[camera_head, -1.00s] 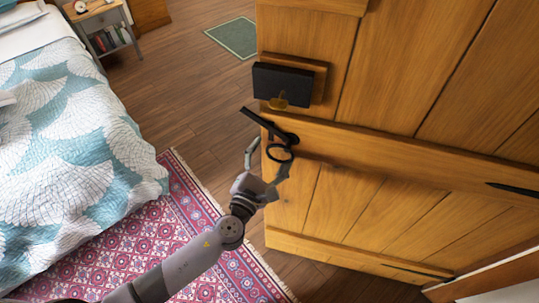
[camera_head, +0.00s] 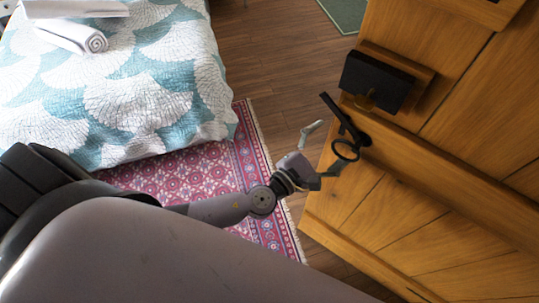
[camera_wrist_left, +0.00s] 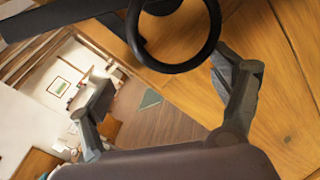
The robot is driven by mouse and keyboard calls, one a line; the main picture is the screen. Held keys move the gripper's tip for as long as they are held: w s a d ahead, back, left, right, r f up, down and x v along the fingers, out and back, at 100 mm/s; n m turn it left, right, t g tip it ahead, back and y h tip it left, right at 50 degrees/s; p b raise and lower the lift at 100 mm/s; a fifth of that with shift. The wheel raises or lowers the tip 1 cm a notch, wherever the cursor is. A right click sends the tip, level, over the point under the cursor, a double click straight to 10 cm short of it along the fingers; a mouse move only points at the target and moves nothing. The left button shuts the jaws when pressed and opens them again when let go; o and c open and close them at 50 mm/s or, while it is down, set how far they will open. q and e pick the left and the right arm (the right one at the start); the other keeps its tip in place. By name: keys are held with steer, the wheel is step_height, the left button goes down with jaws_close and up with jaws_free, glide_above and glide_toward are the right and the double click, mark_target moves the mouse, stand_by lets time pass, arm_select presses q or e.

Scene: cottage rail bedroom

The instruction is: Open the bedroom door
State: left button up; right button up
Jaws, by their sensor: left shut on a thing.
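The wooden bedroom door (camera_head: 390,215) stands ajar at the right of the head view. Its free edge faces the bed. Near that edge are a black lever and ring handle (camera_head: 346,149) and a black lock box (camera_head: 376,82) above it. In the left wrist view the dark ring (camera_wrist_left: 148,45) fills the top middle. My left gripper (camera_head: 319,150) is at the door's edge below the handle, one finger over the door face and the other past the edge. It is shut on the door, though the contact itself is unclear. My right gripper is out of view.
A bed (camera_head: 130,75) with a teal and white quilt stands at the left, with a rolled towel (camera_head: 75,38) on it. A red patterned rug (camera_head: 200,170) lies between bed and door. Bare wood floor (camera_head: 270,60) shows beyond, with a green mat (camera_head: 345,12).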

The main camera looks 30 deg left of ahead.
arm_select(q)
steer(key=shift+s+a+r, duration=0.15)
steer(key=shift+a+r, duration=0.05)
steer(key=shift+a, duration=0.35)
steer(key=shift+s+a+r, duration=0.15)
steer(key=shift+a+r, duration=0.05)
steer(key=shift+a, duration=0.3)
steer(key=shift+s+a+t+b, duration=0.15)
steer(key=shift+s+a, duration=0.2)
steer(key=shift+a, duration=0.3)
steer(key=shift+s+a+t+b, duration=0.15)
steer(key=shift+s+a, duration=0.2)
steer(key=shift+a, duration=0.25)
steer(key=s+a+b, duration=0.4)
steer(key=s+a, duration=0.3)
steer(key=s, duration=0.1)
steer(key=shift+a+f, duration=0.15)
steer(key=shift+c, duration=0.2)
